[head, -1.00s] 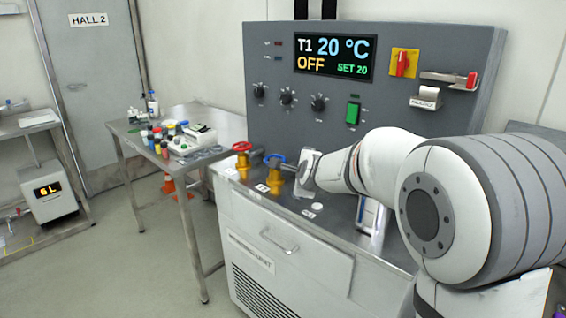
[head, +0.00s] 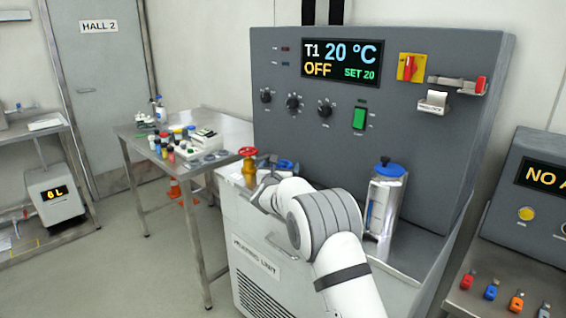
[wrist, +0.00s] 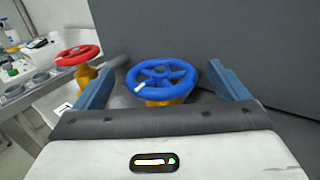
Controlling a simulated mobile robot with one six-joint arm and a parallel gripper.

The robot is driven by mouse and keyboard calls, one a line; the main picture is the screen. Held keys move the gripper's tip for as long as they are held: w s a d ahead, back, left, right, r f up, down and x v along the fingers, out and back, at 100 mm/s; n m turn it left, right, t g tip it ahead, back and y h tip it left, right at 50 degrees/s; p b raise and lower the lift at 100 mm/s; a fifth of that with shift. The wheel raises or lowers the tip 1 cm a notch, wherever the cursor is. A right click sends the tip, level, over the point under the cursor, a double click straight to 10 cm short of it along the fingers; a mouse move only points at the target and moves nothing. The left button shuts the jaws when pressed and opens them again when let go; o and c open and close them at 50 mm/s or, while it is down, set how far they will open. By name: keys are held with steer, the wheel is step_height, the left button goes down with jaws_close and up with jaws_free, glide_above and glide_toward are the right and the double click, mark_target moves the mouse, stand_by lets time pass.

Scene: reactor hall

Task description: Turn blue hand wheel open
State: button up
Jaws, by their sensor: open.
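The blue hand wheel (wrist: 163,78) sits on a yellow valve body (wrist: 165,102) in the wrist view. My gripper (wrist: 155,80) is open, with one blue-grey finger on each side of the wheel and a gap to each. The wheel's rim carries a small white mark at its left. I cannot tell whether the fingers are level with the rim.
A red hand wheel (head: 248,151) on a yellow valve stands just left of the blue one. The grey control panel (head: 445,150) rises behind. A side table (head: 225,128) with bottles is at the left.

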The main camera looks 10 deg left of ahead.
steer(key=shift+w+d+p, duration=0.1)
steer(key=shift+w+p, duration=0.2)
steer(key=shift+w, duration=1.1)
steer(key=shift+c, duration=0.5)
